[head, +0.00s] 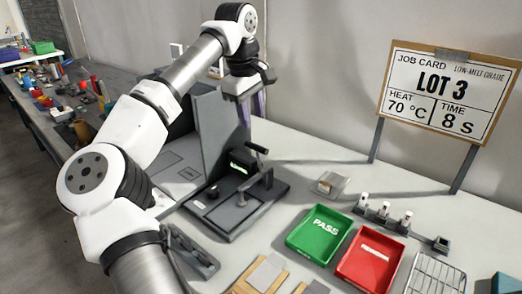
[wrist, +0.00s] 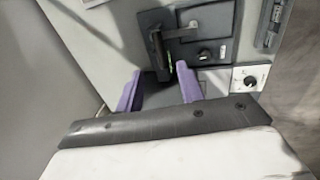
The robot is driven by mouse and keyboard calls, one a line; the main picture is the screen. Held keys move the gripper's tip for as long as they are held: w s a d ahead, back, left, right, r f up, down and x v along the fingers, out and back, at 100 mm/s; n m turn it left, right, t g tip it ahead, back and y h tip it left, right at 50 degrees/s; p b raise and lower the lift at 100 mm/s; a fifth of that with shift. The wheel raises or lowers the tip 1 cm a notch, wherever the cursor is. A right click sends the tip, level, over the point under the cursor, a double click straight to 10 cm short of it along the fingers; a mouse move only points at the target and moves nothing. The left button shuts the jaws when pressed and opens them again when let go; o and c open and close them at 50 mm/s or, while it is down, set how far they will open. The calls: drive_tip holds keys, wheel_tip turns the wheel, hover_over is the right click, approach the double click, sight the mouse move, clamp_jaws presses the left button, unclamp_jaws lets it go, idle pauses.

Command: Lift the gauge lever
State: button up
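The gauge lever (head: 258,165) is a grey bar on a post, standing on a dark base plate (head: 232,222) beside a black block with a small green display (head: 241,167). In the wrist view the lever (wrist: 180,33) shows just beyond my fingertips, with a dark upright part at its left end. My gripper (head: 251,108) is above the lever, pointing down, with purple fingers. In the wrist view my gripper (wrist: 158,70) has its fingers wide apart with nothing between them. The fingers look apart from the lever.
A tall grey panel (head: 215,135) stands close left of my gripper. A green PASS tray (head: 320,232), a red tray (head: 370,260) and a wire rack (head: 434,275) lie to the right. A job card (head: 447,90) stands behind. A dial box (wrist: 250,78) shows in the wrist view.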

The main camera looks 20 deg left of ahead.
sight(258, 146)
drive_tip(key=f, duration=0.4)
drive_tip(key=w+f, duration=0.1)
drive_tip(key=f, duration=0.3)
drive_tip(key=w+d+f+p, duration=0.1)
drive_tip(key=f, duration=0.4)
drive_tip(key=shift+w+f, duration=0.1)
drive_tip(key=shift+w, duration=0.1)
drive_tip(key=shift+c, duration=0.5)
clamp_jaws()
